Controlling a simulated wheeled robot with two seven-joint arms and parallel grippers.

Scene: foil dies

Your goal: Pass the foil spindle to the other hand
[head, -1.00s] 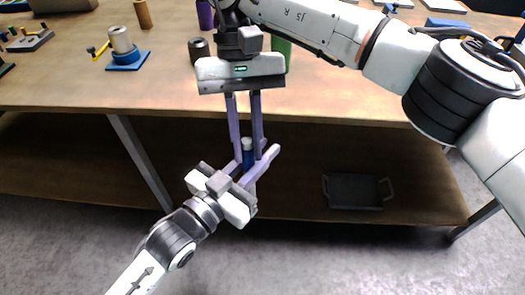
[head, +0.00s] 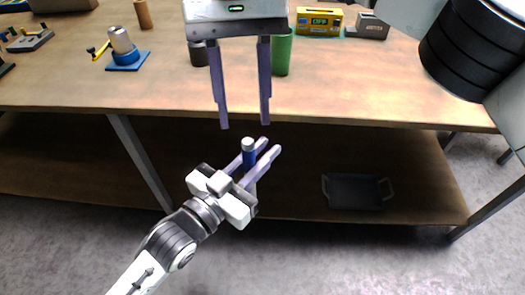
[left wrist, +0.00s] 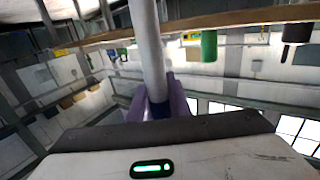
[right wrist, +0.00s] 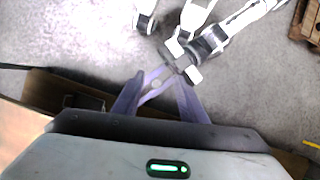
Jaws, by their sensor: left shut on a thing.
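The foil spindle (head: 249,154) is blue with a pale grey top and stands roughly upright between the fingers of my left gripper (head: 268,146), in front of the table edge. My left gripper is shut on it. In the left wrist view the spindle (left wrist: 149,45) is a long grey rod rising from between the purple fingers. My right gripper (head: 243,124) hangs above it, pointing down, with its fingers spread and nothing between them. The right wrist view shows the spindle's round end (right wrist: 156,85) beyond the right fingers.
The table (head: 330,100) lies behind the grippers. On it stand a green cup (head: 283,54), a dark cup (head: 199,54), a yellow box (head: 319,21) and a blue-based stand (head: 126,58). A dark tray (head: 355,190) sits on the lower shelf.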

